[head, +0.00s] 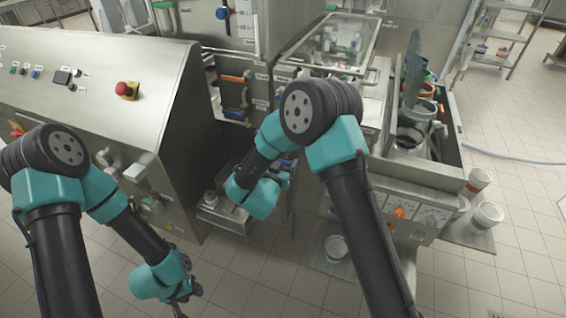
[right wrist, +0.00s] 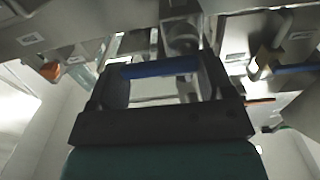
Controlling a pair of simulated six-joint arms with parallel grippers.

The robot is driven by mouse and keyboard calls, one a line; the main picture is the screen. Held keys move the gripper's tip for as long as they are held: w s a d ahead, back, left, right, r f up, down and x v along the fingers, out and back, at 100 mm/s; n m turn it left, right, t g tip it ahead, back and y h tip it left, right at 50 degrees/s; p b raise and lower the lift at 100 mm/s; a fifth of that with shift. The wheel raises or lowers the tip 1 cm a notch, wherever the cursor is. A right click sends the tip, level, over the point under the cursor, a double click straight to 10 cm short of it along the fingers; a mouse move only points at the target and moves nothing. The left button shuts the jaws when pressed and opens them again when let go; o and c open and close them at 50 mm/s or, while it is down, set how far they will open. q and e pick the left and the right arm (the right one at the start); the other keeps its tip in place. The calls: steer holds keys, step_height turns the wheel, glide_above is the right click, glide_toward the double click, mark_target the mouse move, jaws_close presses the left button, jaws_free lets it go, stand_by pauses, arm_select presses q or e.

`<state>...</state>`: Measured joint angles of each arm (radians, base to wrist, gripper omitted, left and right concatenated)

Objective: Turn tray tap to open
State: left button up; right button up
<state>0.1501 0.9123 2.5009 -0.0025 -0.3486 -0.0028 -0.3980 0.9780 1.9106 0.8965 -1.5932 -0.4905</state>
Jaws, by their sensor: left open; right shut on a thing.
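A tap with a blue lever handle (right wrist: 160,68) sits between the two fingers of my right gripper (right wrist: 161,84) in the right wrist view. My right gripper is shut on this handle, which lies crosswise below a metal fitting (right wrist: 182,38). In the head view, my right gripper (head: 281,175) is low at the front of the machine, and my forearm and wrist hide much of the tap. My left gripper (head: 186,299) is open and empty at the bottom of the head view, over the floor and apart from the machine.
A sloped steel control panel (head: 95,60) with a red stop button (head: 124,90) stands at the left. Orange handles (head: 236,79) show on the machine's middle. White buckets (head: 487,216) stand at the right, and another (head: 336,247) is lower. Another blue handle (right wrist: 297,69) shows in the right wrist view.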

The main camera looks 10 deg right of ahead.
steer(key=shift+f+m, duration=0.1)
steer(key=shift+m, duration=0.3)
steer(key=m, duration=0.3)
steer(key=shift+f, duration=0.35)
steer(key=m, duration=0.4)
steer(key=a+f+m, duration=0.1)
steer(key=m, duration=0.4)
steer(key=w+f+m, duration=0.1)
steer(key=m, duration=0.4)
steer(key=shift+a+f, duration=0.2)
steer(key=shift+a, duration=0.1)
steer(key=o, duration=0.9)
